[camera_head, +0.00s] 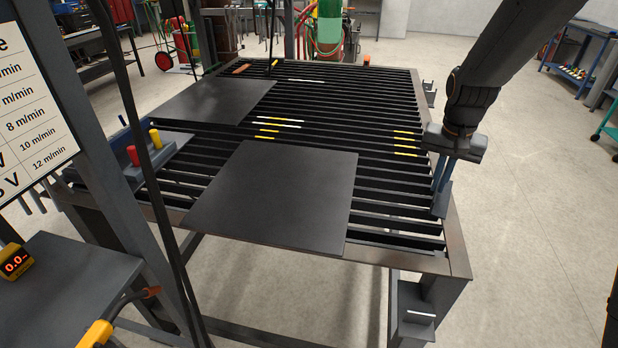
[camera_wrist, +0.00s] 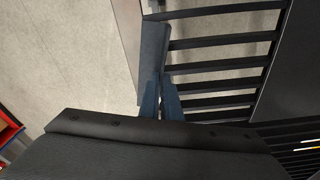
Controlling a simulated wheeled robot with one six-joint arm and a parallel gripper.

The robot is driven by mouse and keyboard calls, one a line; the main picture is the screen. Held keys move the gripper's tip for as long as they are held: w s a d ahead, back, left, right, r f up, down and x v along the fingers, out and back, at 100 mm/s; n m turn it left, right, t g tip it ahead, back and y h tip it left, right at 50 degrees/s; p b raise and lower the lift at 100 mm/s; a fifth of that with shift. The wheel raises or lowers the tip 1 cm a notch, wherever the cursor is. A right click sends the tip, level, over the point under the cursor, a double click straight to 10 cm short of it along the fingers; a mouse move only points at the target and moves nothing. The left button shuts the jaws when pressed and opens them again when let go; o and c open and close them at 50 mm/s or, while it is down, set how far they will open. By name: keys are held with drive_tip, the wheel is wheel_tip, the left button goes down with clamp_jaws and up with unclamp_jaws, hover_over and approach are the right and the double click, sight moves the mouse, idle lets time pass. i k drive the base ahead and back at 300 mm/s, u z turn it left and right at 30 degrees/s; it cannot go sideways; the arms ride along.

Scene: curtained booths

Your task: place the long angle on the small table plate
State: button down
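My gripper (camera_head: 441,180) points down at the right edge of the slatted table (camera_head: 457,240). Its blue fingers also show in the wrist view (camera_wrist: 161,88), close together at the near end of a grey angle (camera_wrist: 153,48). The fingers look shut on this angle, which shows in the head view (camera_head: 442,203) as a narrow grey piece below them. Whether it touches the slats cannot be told. A large dark plate (camera_head: 275,195) lies on the front of the table, and another dark plate (camera_head: 215,98) lies at the back left. Which one is the task's small plate is unclear.
A grey bracket (camera_head: 418,314) is at the front right leg, below the table top. Yellow and white strips (camera_head: 406,143) lie on the slats. A post with a sign (camera_head: 25,110) and a side table (camera_head: 75,275) stand at left.

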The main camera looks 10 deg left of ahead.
sight(288, 192)
drive_tip(key=z, duration=1)
drive_tip(key=k, duration=1.6)
drive_tip(key=u, duration=0.95)
drive_tip(key=i, duration=1)
